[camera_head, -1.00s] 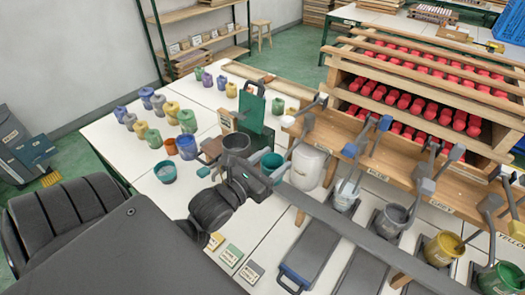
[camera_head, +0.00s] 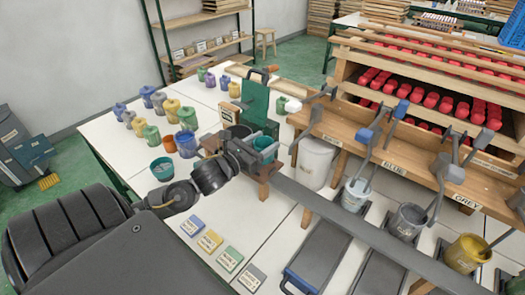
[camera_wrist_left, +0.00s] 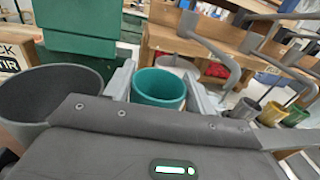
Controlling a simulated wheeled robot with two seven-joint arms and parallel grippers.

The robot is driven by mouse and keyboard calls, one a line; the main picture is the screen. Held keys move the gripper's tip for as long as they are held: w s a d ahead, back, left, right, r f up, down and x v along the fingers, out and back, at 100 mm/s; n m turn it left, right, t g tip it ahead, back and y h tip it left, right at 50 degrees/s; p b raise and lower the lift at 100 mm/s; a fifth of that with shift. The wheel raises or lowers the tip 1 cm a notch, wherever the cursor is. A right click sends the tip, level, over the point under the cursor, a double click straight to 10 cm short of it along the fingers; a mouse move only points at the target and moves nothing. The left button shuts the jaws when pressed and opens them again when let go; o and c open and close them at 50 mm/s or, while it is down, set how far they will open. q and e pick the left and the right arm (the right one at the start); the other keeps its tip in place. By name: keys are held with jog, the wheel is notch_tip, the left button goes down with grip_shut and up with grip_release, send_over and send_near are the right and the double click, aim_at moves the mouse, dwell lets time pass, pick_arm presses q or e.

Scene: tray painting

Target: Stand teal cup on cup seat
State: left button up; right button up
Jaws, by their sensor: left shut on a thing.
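My left gripper (camera_head: 256,152) is shut on a teal cup (camera_head: 266,144), which is upright beside the green machine. In the left wrist view the cup (camera_wrist_left: 158,88) sits between the two fingers, its open rim up and its inside looking empty. A small wooden stand (camera_head: 264,171), perhaps the cup seat, shows just below the cup in the head view. The gripper hides part of it, and I cannot tell whether the cup touches it. My right gripper is not in view.
A dark grey pot (camera_wrist_left: 35,95) stands close left of the gripper, by the green machine (camera_head: 255,103). Another teal container (camera_head: 162,168) and several coloured cups stand on the white table. Paint buckets, including a yellow one (camera_head: 467,252), line the right. A long grey bar (camera_head: 340,215) crosses the front.

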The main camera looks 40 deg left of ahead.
pick_arm(q)
jog(key=shift+w+a+f, duration=0.25)
jog(key=shift+f, duration=0.2)
notch_tip(320, 180, down, 2)
jog(key=shift+f+p, duration=0.1)
jog(key=shift+p, duration=0.5)
jog(key=shift+f, duration=0.45)
jog(key=shift+f, duration=0.1)
jog(key=shift+f, duration=0.15)
jog(key=o, duration=0.7)
